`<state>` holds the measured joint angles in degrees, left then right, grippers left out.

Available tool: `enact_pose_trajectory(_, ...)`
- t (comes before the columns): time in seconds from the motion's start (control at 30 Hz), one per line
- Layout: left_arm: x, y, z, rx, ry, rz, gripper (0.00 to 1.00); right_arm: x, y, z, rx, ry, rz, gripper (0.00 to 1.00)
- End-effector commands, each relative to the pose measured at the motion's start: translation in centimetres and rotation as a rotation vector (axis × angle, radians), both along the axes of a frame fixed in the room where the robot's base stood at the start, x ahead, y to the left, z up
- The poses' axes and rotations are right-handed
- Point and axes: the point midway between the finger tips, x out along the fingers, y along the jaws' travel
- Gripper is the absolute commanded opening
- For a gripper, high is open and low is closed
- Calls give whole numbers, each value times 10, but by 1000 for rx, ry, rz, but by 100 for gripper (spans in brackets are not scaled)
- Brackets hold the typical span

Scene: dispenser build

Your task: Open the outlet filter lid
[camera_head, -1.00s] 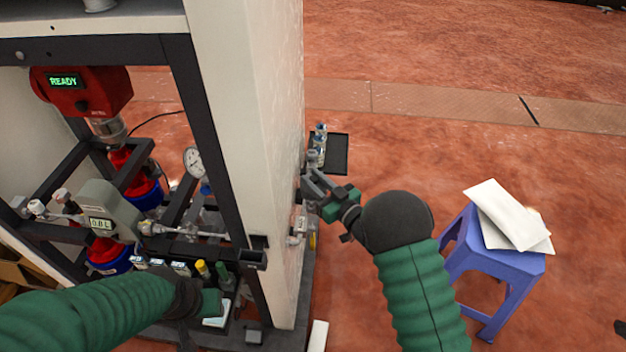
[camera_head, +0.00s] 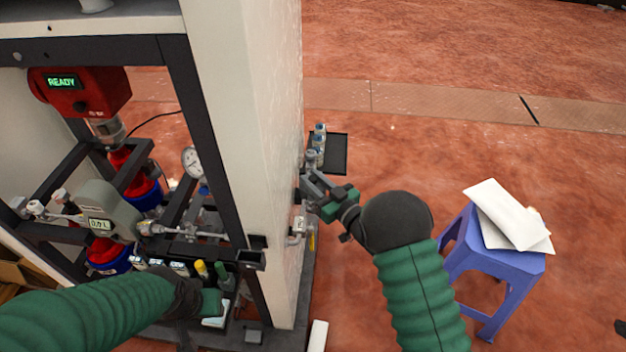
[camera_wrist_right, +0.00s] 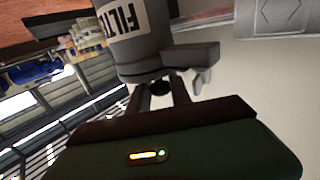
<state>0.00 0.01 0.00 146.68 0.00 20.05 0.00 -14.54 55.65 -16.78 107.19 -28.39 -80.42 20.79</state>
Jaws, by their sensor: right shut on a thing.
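In the right wrist view, the outlet filter (camera_wrist_right: 128,35) is a grey cylinder with a white label reading "FILT", cut off by the frame. A grey lid part (camera_wrist_right: 172,62) with a small tab sits at its near end. My right gripper (camera_wrist_right: 168,88) is shut on this lid part, its fingertips partly hidden against it. In the head view my right gripper (camera_head: 312,185) is at the right face of the white cabinet panel, and the filter is mostly hidden there. My left gripper (camera_head: 208,302) is low inside the frame at left, its fingers unclear.
A blue stool (camera_head: 500,262) with white papers (camera_head: 507,215) stands at right. The white panel (camera_head: 235,100) separates my arms. Red floor between panel and stool is open.

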Motion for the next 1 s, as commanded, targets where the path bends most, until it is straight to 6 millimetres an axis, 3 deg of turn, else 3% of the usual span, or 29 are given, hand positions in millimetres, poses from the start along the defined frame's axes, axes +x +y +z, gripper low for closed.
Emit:
enact_pose_trajectory(0.27, 0, 0, 2, 0, 0, 0, 36, 1, 0, 3, 2, -1, 0, 0)
enact_pose_trajectory(0.47, 0, 0, 19, 0, 0, 0, 36, 3, 0, 11, 11, 43, -1, 0)
enact_pose_trajectory(1.0, 0, 0, 115, 0, 0, 0, 36, 19, -4, 34, 83, 401, -1, 0)
